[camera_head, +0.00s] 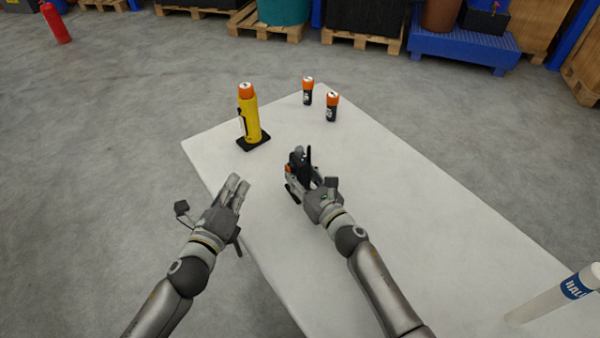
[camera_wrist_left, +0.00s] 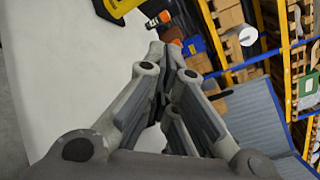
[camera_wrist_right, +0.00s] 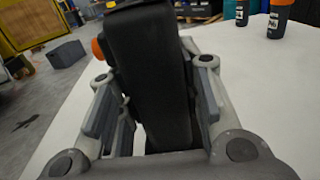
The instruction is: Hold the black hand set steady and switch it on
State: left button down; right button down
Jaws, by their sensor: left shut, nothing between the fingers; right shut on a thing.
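The black hand set (camera_head: 309,163) is held over the white table, with a thin upright black part on top and an orange part at its left side. In the right wrist view the hand set (camera_wrist_right: 155,75) fills the space between the fingers, its orange part (camera_wrist_right: 97,48) showing at the left. My right gripper (camera_head: 300,178) is shut on it. My left gripper (camera_head: 239,188) is shut and empty, at the table's left edge, left of the hand set and apart from it. Its closed fingers (camera_wrist_left: 168,62) show in the left wrist view. Any switch is too small to make out.
On the white table (camera_head: 400,210) stand a yellow torch (camera_head: 250,115) with an orange top on a black base, and two black-and-orange cylinders (camera_head: 307,92) (camera_head: 331,107). A white tube (camera_head: 550,298) lies at the lower right. The table's middle is clear.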

pick_arm(q)
jog(key=w+d, duration=0.4)
jog(key=d, duration=0.3)
jog(key=shift+w+d, duration=0.2)
jog(key=shift+d, duration=0.05)
dwell(1.4)
jog(key=shift+w+d, duration=0.2)
jog(key=shift+d, duration=0.2)
dwell(0.4)
jog(key=shift+s+a, duration=0.2)
jog(key=shift+a, duration=0.2)
jog(key=s+a, duration=0.3)
jog(key=a, duration=0.2)
dwell(0.5)
